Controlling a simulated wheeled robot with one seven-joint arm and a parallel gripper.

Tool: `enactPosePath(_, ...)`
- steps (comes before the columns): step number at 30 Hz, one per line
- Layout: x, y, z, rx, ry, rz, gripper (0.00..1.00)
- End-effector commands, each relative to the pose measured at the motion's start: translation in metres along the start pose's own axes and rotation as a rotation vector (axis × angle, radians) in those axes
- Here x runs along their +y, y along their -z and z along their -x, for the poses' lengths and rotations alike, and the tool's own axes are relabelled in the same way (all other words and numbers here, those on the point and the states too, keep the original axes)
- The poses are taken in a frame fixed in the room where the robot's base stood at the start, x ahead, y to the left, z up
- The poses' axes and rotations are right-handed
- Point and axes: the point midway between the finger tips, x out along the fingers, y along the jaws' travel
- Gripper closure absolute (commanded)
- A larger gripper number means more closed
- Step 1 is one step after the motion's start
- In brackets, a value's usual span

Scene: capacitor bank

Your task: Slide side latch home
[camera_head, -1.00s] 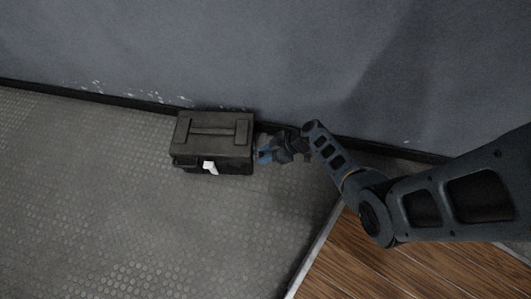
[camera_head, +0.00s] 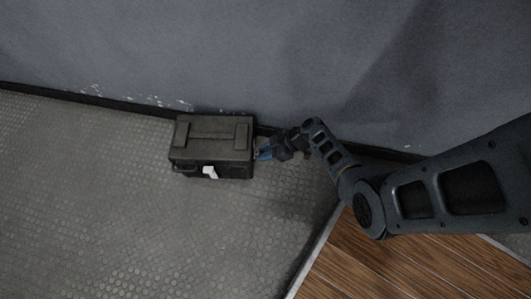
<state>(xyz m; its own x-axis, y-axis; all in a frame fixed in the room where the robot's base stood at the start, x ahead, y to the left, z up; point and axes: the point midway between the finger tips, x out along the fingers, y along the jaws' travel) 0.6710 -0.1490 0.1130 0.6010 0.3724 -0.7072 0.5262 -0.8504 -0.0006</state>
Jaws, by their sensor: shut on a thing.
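A dark grey lidded box (camera_head: 212,146) stands on the floor close to the wall. A small white latch piece (camera_head: 210,172) shows on its front face. My gripper (camera_head: 264,153), with blue fingers, is at the right side of the box, its tips against or very near that side. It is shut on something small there. The side latch itself is too small and too covered by the fingers to make out.
A grey wall (camera_head: 250,55) with a dark skirting runs behind the box. The studded grey floor (camera_head: 110,220) is clear to the left and in front. A wooden-planked surface (camera_head: 370,265) with a pale edge lies at lower right.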

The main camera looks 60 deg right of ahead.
Motion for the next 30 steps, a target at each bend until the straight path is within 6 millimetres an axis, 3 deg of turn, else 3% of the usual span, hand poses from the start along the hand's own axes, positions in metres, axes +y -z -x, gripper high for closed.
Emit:
enactPosePath(3,0.001,0.0,0.0,0.0,-0.002,0.0,1.0)
enactPosePath(4,0.001,0.0,0.0,0.0,-0.002,0.0,0.69)
enactPosePath(11,0.0,0.0,0.0,0.0,-0.001,0.001,0.47)
enactPosePath(20,0.0,0.0,0.003,0.0,-0.001,0.001,0.46)
enactPosePath(30,0.0,0.001,0.054,-0.002,-0.002,0.0,0.46)
